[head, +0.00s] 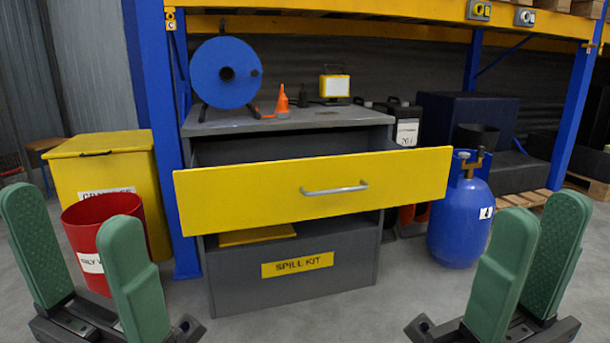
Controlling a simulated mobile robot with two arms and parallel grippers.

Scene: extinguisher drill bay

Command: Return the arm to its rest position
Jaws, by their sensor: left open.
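My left gripper (84,258) is at the lower left, its two green fingers spread apart with nothing between them. My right gripper (526,262) is at the lower right, its green fingers also apart and empty. Both are in front of a grey cabinet (222,290) and touch nothing that I can see. The cabinet's yellow-fronted drawer (240,193) is pulled out, with a silver handle (334,189) on its front. The inside of the drawer is mostly hidden behind its front. A "SPILL KIT" label (297,265) is on the lower part of the cabinet.
A red bin (95,225) and a yellow box (105,165) are at left. A blue gas cylinder (460,220) is at right. Bare floor (370,315) lies between the grippers.

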